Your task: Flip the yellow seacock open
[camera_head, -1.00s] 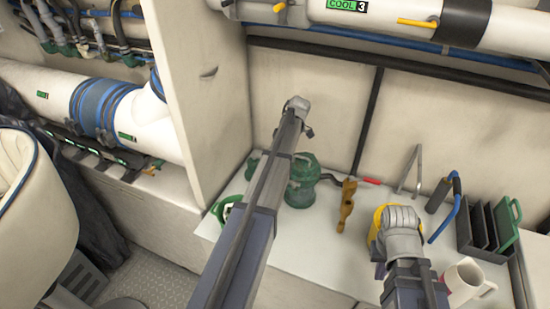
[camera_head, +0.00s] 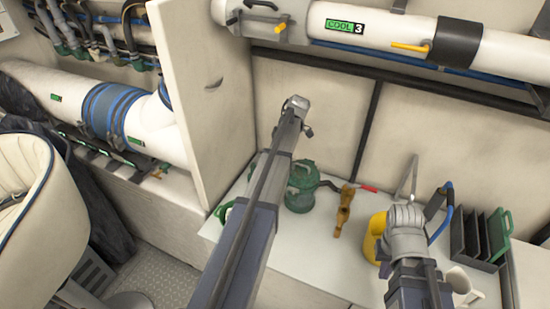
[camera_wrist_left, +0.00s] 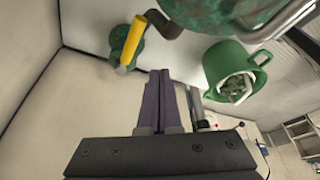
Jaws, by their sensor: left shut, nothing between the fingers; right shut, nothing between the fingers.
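The yellow seacock handle (camera_wrist_left: 132,48) shows in the left wrist view, a short yellow lever on a green valve body (camera_wrist_left: 118,42) against the white surface. My left gripper (camera_wrist_left: 160,74) is shut and empty. Its fingertips are just below and right of the lever's near end in that picture, and I cannot tell whether they touch it. In the head view my left arm hides the left fingers and most of that spot. My right gripper (camera_head: 405,220) is at the right over the bench, beside a yellow jug (camera_head: 374,235), and holds nothing.
A green mug (camera_wrist_left: 223,66) with pale pieces inside is close right of the left fingers. A green container (camera_head: 301,188), orange-brown tool (camera_head: 344,210), black rack (camera_head: 470,238) and white mug (camera_head: 460,278) stand on the bench (camera_head: 300,258). Pipes (camera_head: 380,34) with yellow levers run above.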

